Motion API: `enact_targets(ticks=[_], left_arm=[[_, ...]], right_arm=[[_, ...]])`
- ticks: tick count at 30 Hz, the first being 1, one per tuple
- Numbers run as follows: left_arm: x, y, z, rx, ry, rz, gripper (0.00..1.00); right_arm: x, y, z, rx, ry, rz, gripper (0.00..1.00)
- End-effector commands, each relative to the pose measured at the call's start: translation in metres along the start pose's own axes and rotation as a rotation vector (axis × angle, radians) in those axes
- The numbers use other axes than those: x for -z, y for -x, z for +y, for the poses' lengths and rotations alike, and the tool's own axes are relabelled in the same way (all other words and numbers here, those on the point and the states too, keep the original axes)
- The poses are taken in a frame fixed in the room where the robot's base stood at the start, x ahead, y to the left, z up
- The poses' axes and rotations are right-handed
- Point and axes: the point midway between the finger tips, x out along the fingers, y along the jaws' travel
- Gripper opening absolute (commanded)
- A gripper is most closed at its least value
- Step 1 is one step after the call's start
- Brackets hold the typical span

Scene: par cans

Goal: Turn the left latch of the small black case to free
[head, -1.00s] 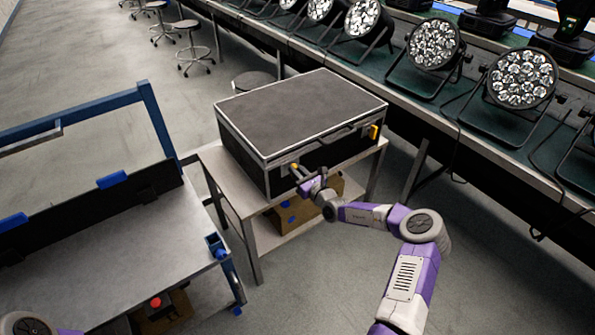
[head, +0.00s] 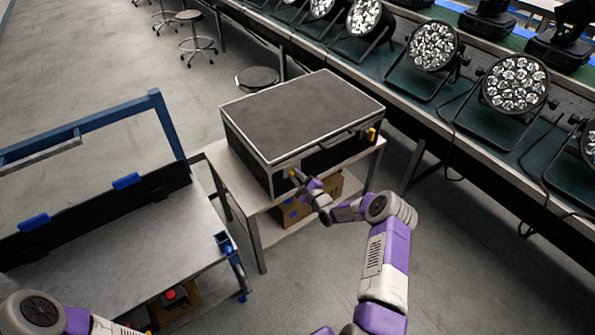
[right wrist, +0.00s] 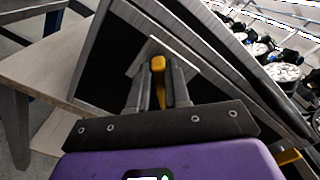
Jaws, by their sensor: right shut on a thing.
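The black case (head: 302,112) with pale metal edges sits closed on a small table. Its left latch (right wrist: 158,66) is yellow and lies between the fingers of my right gripper (right wrist: 157,88) in the right wrist view. My right gripper (head: 297,176) is shut on this latch at the front left of the case. The case's right latch (head: 371,134) is yellow and stands free of any gripper; it also shows at the lower right of the wrist view (right wrist: 288,157). My left arm shows at the bottom left of the head view, but its gripper is out of frame.
The small table (head: 252,192) has a lower shelf with a cardboard box (head: 296,209). A blue-framed cart (head: 150,246) stands to the left. A long bench with several par cans (head: 515,82) runs along the right. Stools (head: 195,45) stand behind on open floor.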

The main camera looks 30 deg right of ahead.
Motion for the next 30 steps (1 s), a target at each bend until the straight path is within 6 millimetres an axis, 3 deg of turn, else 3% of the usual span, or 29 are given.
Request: enact_targets(ticks=[18, 30], left_arm=[[-0.001, 0.024, 0.009, 0.0, 0.0, 0.0, 0.43], [-0.001, 0.027, 0.01, 0.0, 0.0, 0.0, 0.43]], right_arm=[[0.0, -0.002, 0.007, 0.004, 0.553, -0.003, 0.0], [0.002, -0.002, 0.008, 0.008, 0.742, -0.001, 0.0]])
